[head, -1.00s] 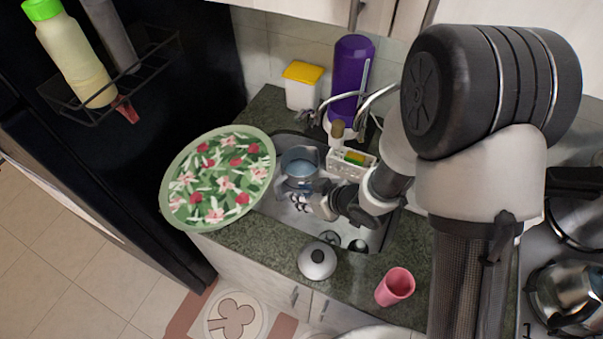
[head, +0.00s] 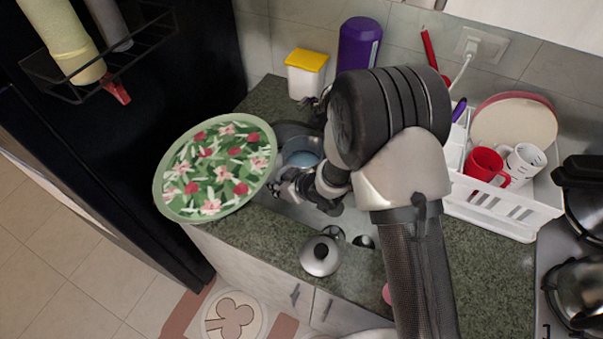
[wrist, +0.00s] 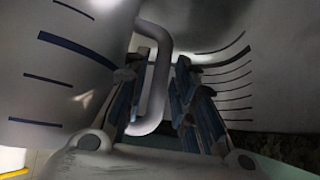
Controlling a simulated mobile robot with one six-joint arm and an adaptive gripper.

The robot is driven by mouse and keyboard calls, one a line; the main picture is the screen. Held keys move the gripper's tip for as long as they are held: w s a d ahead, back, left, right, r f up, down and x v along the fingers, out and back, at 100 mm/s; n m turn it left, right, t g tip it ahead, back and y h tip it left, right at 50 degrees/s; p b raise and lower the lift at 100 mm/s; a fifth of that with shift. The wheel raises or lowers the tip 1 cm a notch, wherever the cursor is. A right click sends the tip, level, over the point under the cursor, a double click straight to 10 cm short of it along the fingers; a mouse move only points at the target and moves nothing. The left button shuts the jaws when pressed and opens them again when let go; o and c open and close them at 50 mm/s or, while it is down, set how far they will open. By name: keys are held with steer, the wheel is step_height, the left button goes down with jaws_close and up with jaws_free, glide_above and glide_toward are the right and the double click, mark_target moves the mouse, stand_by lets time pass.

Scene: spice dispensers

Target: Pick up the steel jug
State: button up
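The steel jug (head: 302,157) stands in the sink area in the head view, its bluish inside facing up and partly hidden by my arm. In the wrist view the jug's grey wall (wrist: 75,60) with dark measuring lines fills the left side. Its bent handle (wrist: 156,85) comes down between my fingers. My gripper (head: 287,182) is low beside the jug. In the wrist view my gripper (wrist: 165,60) is open around the handle. The left finger is close to the handle; a gap shows on the right. Contact on the left is unclear.
A floral green plate (head: 215,168) is close left of the jug. A purple bottle (head: 359,45) and yellow-lidded container (head: 306,75) stand behind. A white dish rack (head: 500,208) with mugs stands right.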

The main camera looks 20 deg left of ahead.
steer(key=shift+w+a+f, duration=0.1)
steer(key=shift+a+f, duration=0.15)
jaws_close()
stand_by(0.8)
steer(key=shift+w+a+r, duration=0.1)
steer(key=shift+r, duration=0.1)
